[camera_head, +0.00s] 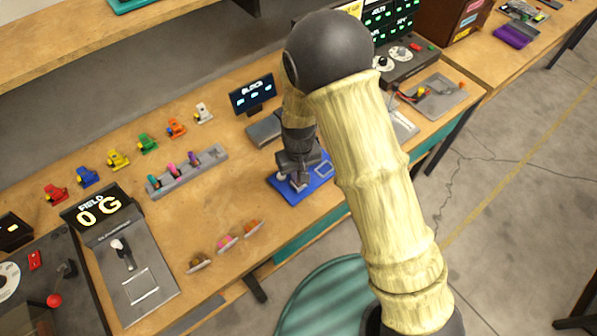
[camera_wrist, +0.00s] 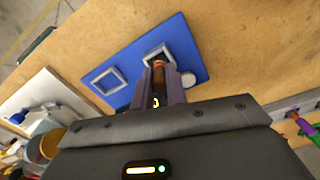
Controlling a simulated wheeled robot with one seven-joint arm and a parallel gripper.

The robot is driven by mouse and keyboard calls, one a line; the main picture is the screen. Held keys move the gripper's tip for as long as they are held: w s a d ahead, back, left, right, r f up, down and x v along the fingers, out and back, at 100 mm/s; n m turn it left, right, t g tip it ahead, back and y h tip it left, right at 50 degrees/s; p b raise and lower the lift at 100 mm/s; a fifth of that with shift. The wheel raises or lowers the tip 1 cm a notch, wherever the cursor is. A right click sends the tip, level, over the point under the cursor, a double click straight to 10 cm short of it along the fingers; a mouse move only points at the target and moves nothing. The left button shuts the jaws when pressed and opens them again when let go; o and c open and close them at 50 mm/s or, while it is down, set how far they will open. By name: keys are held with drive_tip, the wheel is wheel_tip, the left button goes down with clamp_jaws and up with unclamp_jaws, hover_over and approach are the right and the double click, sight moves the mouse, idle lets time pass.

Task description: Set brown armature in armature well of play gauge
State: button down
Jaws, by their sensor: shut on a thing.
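My gripper (camera_head: 297,180) is over the blue plate (camera_head: 318,184), which looks like the play gauge. In the wrist view my gripper (camera_wrist: 160,80) is shut on a small brown armature (camera_wrist: 158,67); only its copper-brown end shows between the fingers. The blue plate (camera_wrist: 135,92) carries two raised grey square frames. One square frame (camera_wrist: 157,51) is at the fingertips, with the armature's end at or over it; I cannot tell whether it is inside or touching. The other square frame (camera_wrist: 109,80) is empty. A pale round stud (camera_wrist: 188,80) is beside the fingers.
A grey rack (camera_head: 190,171) with teal, pink and purple pieces stands left of the plate. A row of coloured blocks is behind it. A "BLOCK" display (camera_head: 252,94) stands behind the plate. A tray (camera_head: 440,95) with wires is right.

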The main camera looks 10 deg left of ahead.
drive_tip(key=shift+f, duration=0.1)
drive_tip(key=c, duration=1.3)
unclamp_jaws()
wheel_tip(320, 180, up, 17)
drive_tip(key=shift+r+b, duration=0.2)
drive_tip(key=shift+b, duration=0.6)
drive_tip(key=s+d+m+t, duration=0.1)
drive_tip(key=s+d+m, duration=0.1)
drive_tip(key=d, duration=0.6)
drive_tip(key=s+d+m, duration=0.2)
drive_tip(key=d, duration=0.7)
drive_tip(key=s+d+m+t, duration=0.1)
drive_tip(key=s+d+m, duration=0.2)
drive_tip(key=d, duration=0.5)
drive_tip(key=shift+s+d+f+t, duration=0.1)
drive_tip(key=shift+d+f+t, duration=0.2)
drive_tip(key=shift+d+f, duration=0.1)
